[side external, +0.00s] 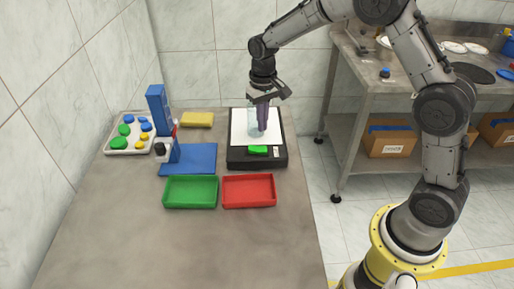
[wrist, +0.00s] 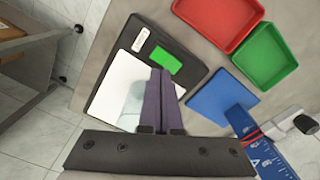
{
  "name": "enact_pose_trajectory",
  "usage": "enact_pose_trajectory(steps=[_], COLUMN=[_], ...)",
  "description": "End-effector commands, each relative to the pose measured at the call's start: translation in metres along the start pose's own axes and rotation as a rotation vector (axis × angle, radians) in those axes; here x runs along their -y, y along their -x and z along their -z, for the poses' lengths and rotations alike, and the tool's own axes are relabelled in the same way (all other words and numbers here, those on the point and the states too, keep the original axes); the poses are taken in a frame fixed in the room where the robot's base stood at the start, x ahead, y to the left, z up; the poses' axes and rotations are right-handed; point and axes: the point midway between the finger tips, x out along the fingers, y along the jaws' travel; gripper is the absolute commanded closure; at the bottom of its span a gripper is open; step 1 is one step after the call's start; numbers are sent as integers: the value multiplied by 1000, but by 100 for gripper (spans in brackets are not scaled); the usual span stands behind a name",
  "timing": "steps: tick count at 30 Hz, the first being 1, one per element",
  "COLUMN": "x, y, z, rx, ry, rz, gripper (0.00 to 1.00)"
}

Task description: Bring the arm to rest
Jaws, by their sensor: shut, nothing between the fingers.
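My gripper (side external: 262,128) hangs pointing down over the black scale (side external: 273,161) with its white plate, at the back right of the table. Its purple fingers are together with nothing between them. In the wrist view the shut fingers (wrist: 161,78) reach over the scale (wrist: 103,96). A clear, pale container (side external: 252,122) stands on the white plate beside and partly behind the fingers; it shows faintly in the wrist view (wrist: 135,93). I cannot tell whether the fingers touch it. The scale's display (side external: 258,150) is lit green.
A green tray (side external: 190,205) and a red tray (side external: 249,205), both empty, lie in front. A blue feeder stand (side external: 157,105) on a blue base is at left, by a white tray (side external: 112,150) of coloured caps. A yellow block (side external: 198,119) lies behind. The table front is clear.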

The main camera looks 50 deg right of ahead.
Motion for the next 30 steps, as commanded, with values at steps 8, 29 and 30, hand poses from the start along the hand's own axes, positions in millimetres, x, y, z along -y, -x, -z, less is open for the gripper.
enact_pose_trajectory(steps=[8,29,30], x=[2,-38,-41], y=[24,205,203], z=[4,-195,-210], rx=[-52,-488,-504], ry=[3,120,133], rz=[12,96,97], gripper=[100,100,100])
